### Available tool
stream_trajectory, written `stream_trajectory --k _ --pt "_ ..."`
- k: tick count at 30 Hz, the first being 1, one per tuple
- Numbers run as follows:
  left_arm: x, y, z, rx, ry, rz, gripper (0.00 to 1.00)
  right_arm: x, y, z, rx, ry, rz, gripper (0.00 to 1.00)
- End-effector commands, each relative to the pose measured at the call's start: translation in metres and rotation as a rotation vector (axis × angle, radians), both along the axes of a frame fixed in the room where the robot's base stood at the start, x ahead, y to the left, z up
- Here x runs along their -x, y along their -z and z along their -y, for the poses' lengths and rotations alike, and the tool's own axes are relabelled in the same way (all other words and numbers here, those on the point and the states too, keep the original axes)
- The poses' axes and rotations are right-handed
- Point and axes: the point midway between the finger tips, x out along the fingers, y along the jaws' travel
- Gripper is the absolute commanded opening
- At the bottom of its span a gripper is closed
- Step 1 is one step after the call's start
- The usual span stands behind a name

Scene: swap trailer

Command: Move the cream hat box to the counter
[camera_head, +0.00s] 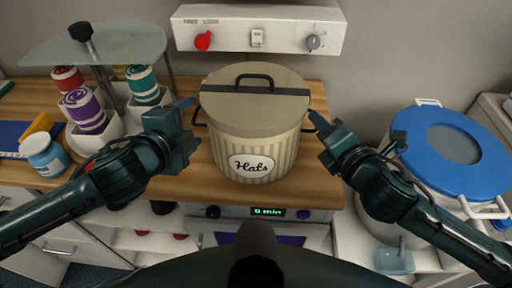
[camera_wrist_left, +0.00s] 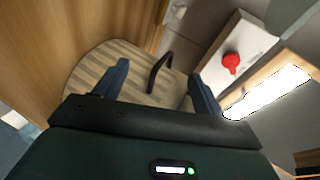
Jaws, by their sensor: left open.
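The cream hat box (camera_head: 228,148) stands upright on the wooden counter (camera_head: 300,195) in the head view. It is a striped round box with a lid, a dark top handle (camera_head: 254,77), a "Hats" label and dark side handles. My left gripper (camera_head: 190,125) is just left of it, near the left side handle. The left wrist view shows my left gripper (camera_wrist_left: 158,70) open, with the dark handle (camera_wrist_left: 160,72) and striped box wall (camera_wrist_left: 110,62) ahead between its fingers. My right gripper (camera_head: 322,138) is close to the box's right side; its finger gap is unclear.
A glass-topped stand (camera_head: 115,42) with colored rolls and a blue-white jar (camera_head: 45,155) are on the left. A blue-lidded white drum (camera_head: 455,150) stands on the right. A white control panel (camera_head: 258,30) is behind the box. A display panel (camera_head: 268,212) is below the counter edge.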

Motion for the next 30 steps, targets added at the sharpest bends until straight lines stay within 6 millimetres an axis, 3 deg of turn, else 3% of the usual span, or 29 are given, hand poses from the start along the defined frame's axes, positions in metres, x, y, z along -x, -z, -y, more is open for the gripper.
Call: stream_trajectory --k 13,25,30 --pt "0.016 0.0 -0.055 -0.001 0.002 -0.002 0.7 0.0 0.0 0.0 0.0 0.0 0.0 0.32" --pt "0.018 -0.001 -0.06 0.003 0.004 0.0 0.7 0.0 0.0 0.0 0.0 0.0 0.0 0.32" --pt "0.018 -0.001 -0.06 0.002 0.005 0.0 0.7 0.0 0.0 0.0 0.0 0.0 0.0 0.46"
